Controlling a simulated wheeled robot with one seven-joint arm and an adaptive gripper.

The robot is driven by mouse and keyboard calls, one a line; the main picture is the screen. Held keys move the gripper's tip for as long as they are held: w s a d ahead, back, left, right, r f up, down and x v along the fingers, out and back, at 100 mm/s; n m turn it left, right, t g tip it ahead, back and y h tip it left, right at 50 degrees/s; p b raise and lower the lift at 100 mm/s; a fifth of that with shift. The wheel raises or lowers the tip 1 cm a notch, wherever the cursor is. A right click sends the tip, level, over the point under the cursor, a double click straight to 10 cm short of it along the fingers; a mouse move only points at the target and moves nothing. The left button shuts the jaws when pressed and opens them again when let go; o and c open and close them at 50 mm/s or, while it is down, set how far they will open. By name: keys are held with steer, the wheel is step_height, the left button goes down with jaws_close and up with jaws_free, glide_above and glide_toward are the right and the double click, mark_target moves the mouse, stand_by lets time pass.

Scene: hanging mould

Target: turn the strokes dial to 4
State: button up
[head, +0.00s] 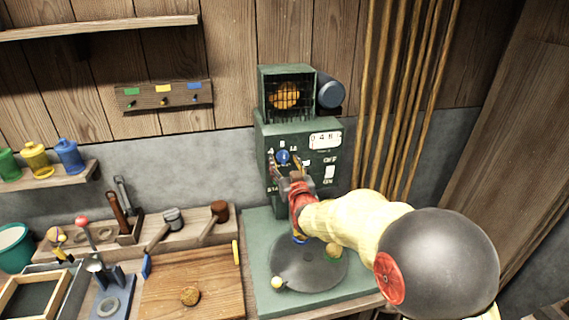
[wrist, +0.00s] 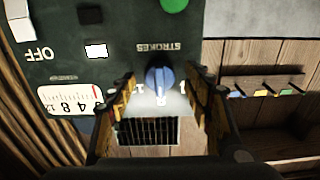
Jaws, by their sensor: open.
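The strokes dial (head: 283,156) is a small round blue knob on the front of the green machine (head: 262,140). The head view shows 4, 8 and 12 around its top, with 4 at the left. In the upside-down wrist view the dial (wrist: 160,75) sits under the word STROKES, and a pale pointer mark on it appears to point down, toward the 8. My gripper (head: 287,169) is in front of the panel. In the wrist view my gripper (wrist: 161,88) is open, one finger on each side of the dial. I cannot tell whether either finger touches it.
A number display (head: 325,139) and a white switch (head: 329,171) marked OFF are right of the dial. A wire cage (head: 285,95) tops the machine. A round dark plate (head: 305,270) lies below my arm. A wooden board (head: 205,280) lies left of the base.

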steer(key=shift+w+a, duration=0.1)
steer(key=shift+w, duration=0.35)
steer(key=c, duration=1.1)
steer(key=shift+c, duration=0.3)
